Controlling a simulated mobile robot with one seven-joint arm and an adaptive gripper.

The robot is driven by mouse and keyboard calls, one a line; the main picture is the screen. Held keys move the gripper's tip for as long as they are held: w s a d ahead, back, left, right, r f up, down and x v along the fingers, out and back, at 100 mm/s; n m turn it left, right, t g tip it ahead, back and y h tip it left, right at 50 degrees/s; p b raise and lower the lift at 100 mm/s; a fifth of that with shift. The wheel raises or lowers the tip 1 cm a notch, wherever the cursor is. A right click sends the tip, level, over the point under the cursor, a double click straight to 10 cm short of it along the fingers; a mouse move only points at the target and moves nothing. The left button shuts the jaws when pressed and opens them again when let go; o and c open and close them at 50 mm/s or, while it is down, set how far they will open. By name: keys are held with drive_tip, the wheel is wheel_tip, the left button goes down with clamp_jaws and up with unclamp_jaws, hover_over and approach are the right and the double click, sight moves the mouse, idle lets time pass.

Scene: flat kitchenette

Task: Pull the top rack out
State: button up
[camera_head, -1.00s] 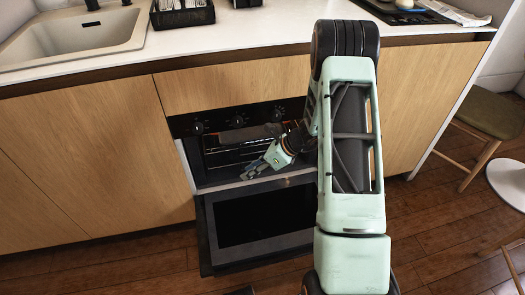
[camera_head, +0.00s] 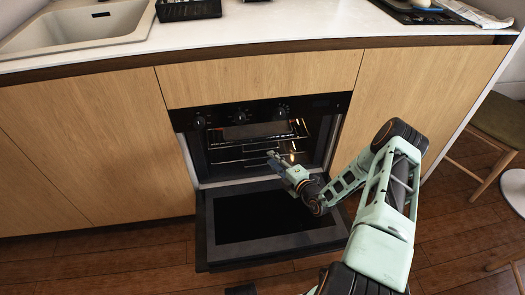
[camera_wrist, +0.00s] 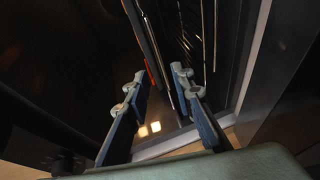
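The oven (camera_head: 262,118) stands open, with its door (camera_head: 270,215) folded down flat in front. The top rack (camera_head: 258,137) is a wire grid inside the upper cavity, and a second set of bars lies just below it. My gripper (camera_head: 270,158) is at the oven mouth, right of its middle and just below the top rack's front. In the wrist view my gripper (camera_wrist: 158,74) has its two fingers apart, with nothing held between them. Thin rack bars (camera_wrist: 180,45) run beyond the fingertips. Whether a finger touches a bar I cannot tell.
The control panel with knobs (camera_head: 240,113) is above the cavity. Wooden cabinet fronts (camera_head: 90,150) flank the oven. The sink (camera_head: 85,25) is at upper left. A stool (camera_head: 498,125) stands at right. The floor left of the door is clear.

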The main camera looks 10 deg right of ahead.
drive_tip(key=b+x, duration=0.2)
drive_tip(key=x, duration=0.6)
drive_tip(key=shift+w+a+f, duration=0.1)
drive_tip(key=shift+w+a, duration=0.05)
drive_tip(key=shift+w, duration=0.1)
clamp_jaws()
